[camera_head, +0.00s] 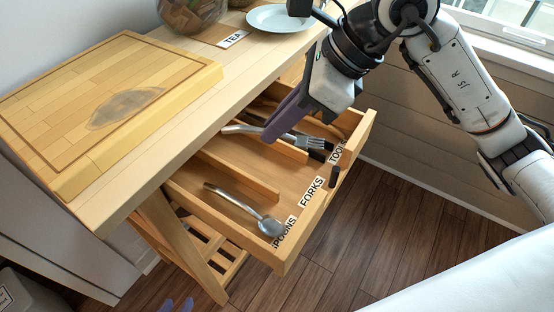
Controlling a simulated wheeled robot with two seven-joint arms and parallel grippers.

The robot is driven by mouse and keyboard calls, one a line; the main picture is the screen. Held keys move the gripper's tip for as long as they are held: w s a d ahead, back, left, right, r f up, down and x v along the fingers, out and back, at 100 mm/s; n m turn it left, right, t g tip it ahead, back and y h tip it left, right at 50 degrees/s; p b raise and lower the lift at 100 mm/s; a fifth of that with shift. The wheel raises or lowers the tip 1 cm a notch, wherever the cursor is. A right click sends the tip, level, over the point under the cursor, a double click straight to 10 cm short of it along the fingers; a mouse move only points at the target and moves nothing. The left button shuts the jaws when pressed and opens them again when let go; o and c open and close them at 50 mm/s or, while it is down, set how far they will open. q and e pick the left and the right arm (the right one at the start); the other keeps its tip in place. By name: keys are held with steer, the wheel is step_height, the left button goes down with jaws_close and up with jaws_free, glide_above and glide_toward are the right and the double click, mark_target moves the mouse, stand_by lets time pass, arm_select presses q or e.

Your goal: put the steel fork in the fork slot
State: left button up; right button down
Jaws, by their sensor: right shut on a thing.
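My right gripper (285,122), with purple fingers, reaches down into the open drawer (321,208) and is shut on the steel fork (240,129). The fork lies crosswise to the view, its handle to the left of the fingers and its tines to the right. Its middle is hidden by the fingers. It is near the divider between the fork slot (265,165) and the tools slot; I cannot tell whether it touches the divider. The FORKS label (312,192) marks the middle slot.
A steel spoon (245,209) lies in the SPOONS slot. Dark-handled utensils (319,156) are in the tools slot. A cutting board (105,105), a plate (280,18) and a TEA label (232,39) are on the counter above the drawer.

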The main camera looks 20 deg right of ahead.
step_height(320, 180, down, 8)
steer(key=shift+f+b, duration=0.25)
steer(key=shift+b, duration=0.2)
steer(key=c, duration=1.8)
jaws_free()
steer(key=shift+c, duration=0.2)
steer(key=p+v, duration=0.1)
steer(key=v, duration=1.1)
